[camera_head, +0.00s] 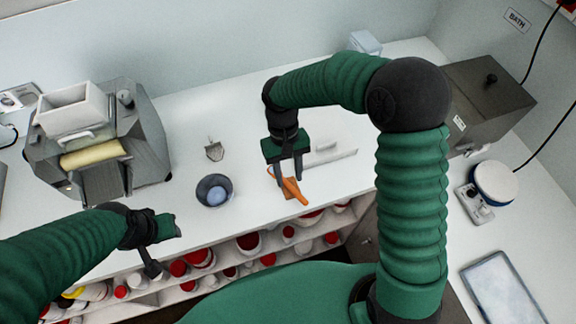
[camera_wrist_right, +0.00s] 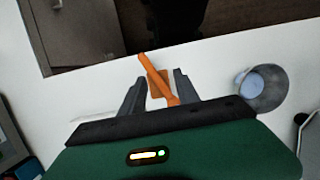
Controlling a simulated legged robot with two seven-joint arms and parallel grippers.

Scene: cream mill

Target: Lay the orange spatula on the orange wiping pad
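The orange spatula (camera_head: 296,189) lies across the small brownish-orange wiping pad (camera_head: 287,195) near the front edge of the white counter. The wrist view shows the spatula (camera_wrist_right: 150,66) running slantwise over the pad (camera_wrist_right: 155,92), one end extending past it toward the counter edge. I cannot tell whether they touch along the whole length. My right gripper (camera_head: 287,178) is just above them, pointing down. Its fingers (camera_wrist_right: 159,75) are spread on either side of the spatula, with gaps showing. My left gripper (camera_head: 160,262) hangs near the counter's front edge at left, away from both; its opening is unclear.
A dark bowl (camera_head: 214,190) with a pale round thing in it stands left of the pad. A small scoop (camera_head: 214,150) lies behind it. A grey machine (camera_head: 100,145) stands at left, a white flat block (camera_head: 330,150) behind right. Shelves with red-lidded jars are below.

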